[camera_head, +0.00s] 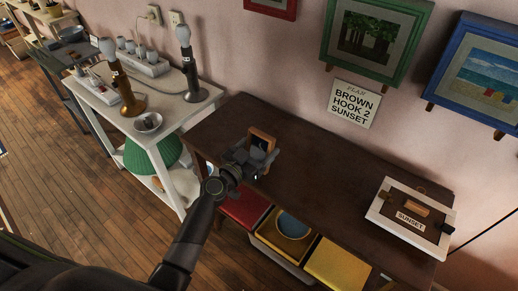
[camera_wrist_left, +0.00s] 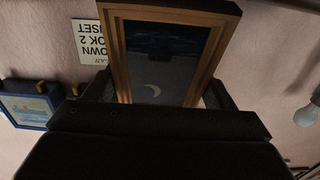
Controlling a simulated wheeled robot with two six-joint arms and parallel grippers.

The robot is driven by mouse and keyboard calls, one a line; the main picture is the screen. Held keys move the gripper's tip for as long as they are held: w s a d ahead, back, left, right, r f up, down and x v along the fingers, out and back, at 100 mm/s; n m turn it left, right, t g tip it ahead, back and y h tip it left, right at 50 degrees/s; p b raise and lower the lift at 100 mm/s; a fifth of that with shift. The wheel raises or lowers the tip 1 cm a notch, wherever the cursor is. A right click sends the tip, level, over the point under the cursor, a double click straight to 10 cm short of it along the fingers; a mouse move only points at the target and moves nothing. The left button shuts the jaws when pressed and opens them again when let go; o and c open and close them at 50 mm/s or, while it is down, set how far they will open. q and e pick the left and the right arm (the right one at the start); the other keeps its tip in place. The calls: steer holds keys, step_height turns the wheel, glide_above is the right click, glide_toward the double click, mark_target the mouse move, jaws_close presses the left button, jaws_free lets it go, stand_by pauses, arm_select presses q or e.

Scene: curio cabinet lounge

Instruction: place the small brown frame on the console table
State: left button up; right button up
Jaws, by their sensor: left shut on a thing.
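The small brown frame (camera_head: 260,141) holds a dark night picture with a pale moon. My left gripper (camera_head: 250,158) is shut on it and holds it upright at the left part of the dark brown console table (camera_head: 310,177). In the left wrist view the frame (camera_wrist_left: 165,50) stands between the fingers of the left gripper (camera_wrist_left: 160,105). I cannot tell whether its lower edge touches the tabletop, because the gripper hides it. My right gripper is not in view.
A white frame backing labelled SUNSET (camera_head: 410,216) lies at the table's right end. A white side table (camera_head: 185,106) with lamps (camera_head: 190,70) stands left. A plan sign (camera_head: 353,104) and framed pictures hang above. The table's middle is clear.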

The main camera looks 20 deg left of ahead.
arm_select(q)
steer(key=shift+f, duration=0.15)
steer(key=o, duration=1.1)
steer(key=shift+r, duration=0.2)
steer(key=shift+s+a+f, duration=0.15)
steer(key=shift+s, duration=0.1)
steer(key=b+v, duration=0.3)
steer(key=v, duration=0.8)
steer(key=shift+s, duration=0.25)
